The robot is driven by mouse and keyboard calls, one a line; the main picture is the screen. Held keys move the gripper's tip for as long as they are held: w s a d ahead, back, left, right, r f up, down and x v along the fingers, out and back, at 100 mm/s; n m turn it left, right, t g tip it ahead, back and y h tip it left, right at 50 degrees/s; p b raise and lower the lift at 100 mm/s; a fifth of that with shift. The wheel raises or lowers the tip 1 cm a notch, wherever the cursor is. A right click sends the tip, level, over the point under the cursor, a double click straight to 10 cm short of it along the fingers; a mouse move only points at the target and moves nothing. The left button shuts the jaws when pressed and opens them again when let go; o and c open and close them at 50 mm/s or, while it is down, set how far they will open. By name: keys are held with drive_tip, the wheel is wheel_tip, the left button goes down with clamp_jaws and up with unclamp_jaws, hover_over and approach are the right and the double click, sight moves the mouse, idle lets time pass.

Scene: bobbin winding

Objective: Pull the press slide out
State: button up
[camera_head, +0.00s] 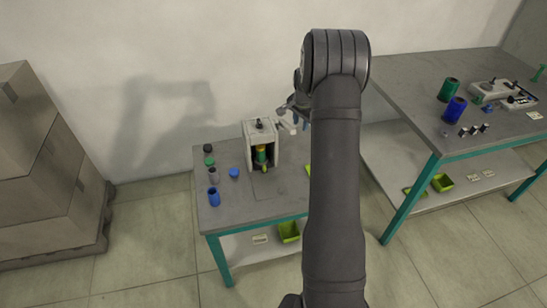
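The press (248,142) is a white housing with a dark knob on top, standing at the back of the small grey table. Its front is open, and a green, yellow and orange stack (261,156) shows inside. The slide cannot be made out clearly at this size. My gripper (287,118) is just right of the press, near its top right edge. My arm hides part of it, and whether its fingers are open cannot be seen.
Several small bobbins or caps, such as a blue one (214,197), stand on the small table (262,212) left of the press. A larger table (400,100) with green and blue spools is at right. Stacked cartons (40,170) stand at far left.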

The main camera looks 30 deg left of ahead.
sight(265, 169)
drive_tip(key=s+d+f+n+t, duration=0.1)
drive_tip(key=d+f, duration=0.3)
drive_tip(key=s+d+f+n+t+y, duration=0.1)
drive_tip(key=d+f+t, duration=0.1)
drive_tip(key=d+f, duration=0.2)
drive_tip(key=s+d+f+n+t, duration=0.1)
drive_tip(key=s+d+f, duration=0.1)
drive_tip(key=d+f, duration=0.2)
drive_tip(key=shift+d+t+y, duration=0.15)
drive_tip(key=shift+t+y, duration=0.15)
drive_tip(key=s+a+r+n+g+y, duration=0.2)
drive_tip(key=s+a+n, duration=0.7)
drive_tip(key=s+a, duration=0.6)
drive_tip(key=shift+w+a+f, duration=0.75)
drive_tip(key=shift+w+f, duration=0.15)
drive_tip(key=shift+f, duration=0.1)
drive_tip(key=shift+w+a+f, duration=0.8)
drive_tip(key=shift+w+f, duration=0.15)
drive_tip(key=shift+f, duration=0.1)
drive_tip(key=shift+w+a+f, duration=0.75)
drive_tip(key=shift+w+f, duration=0.15)
drive_tip(key=shift+f, duration=0.1)
drive_tip(key=c, duration=0.6)
drive_tip(key=shift+o, duration=0.2)
drive_tip(key=shift+s+d, duration=1.1)
drive_tip(key=shift+s, duration=0.05)
